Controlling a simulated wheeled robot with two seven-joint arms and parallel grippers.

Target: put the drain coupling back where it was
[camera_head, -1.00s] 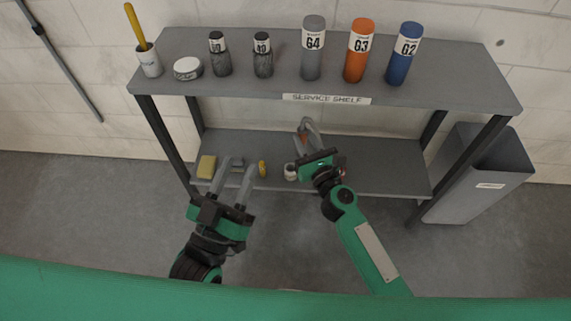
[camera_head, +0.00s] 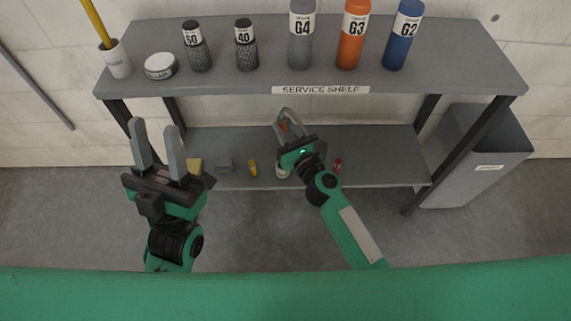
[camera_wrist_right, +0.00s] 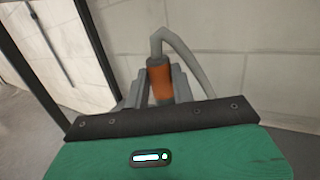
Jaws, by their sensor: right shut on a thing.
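My right gripper (camera_head: 284,120) is shut on an orange cylindrical piece (camera_head: 284,127), which I take to be the drain coupling. In the right wrist view the orange piece (camera_wrist_right: 159,80) stands roughly upright between the fingers, and a grey tube (camera_wrist_right: 184,52) bends from its top over to the right. In the head view this gripper appears between the upper and lower shelves. The place where the coupling was cannot be made out. My left gripper (camera_head: 155,127) is open and empty, pointing up at the left front of the shelf.
The service shelf's upper board (camera_head: 440,62) carries several bottles, a white tin (camera_head: 160,66) and a cup (camera_head: 117,60). The lower board (camera_head: 385,165) holds a yellow block (camera_head: 195,165), a grey piece (camera_head: 224,164), a yellow item (camera_head: 252,168) and a red item (camera_head: 338,165). A grey bin (camera_head: 480,165) stands right.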

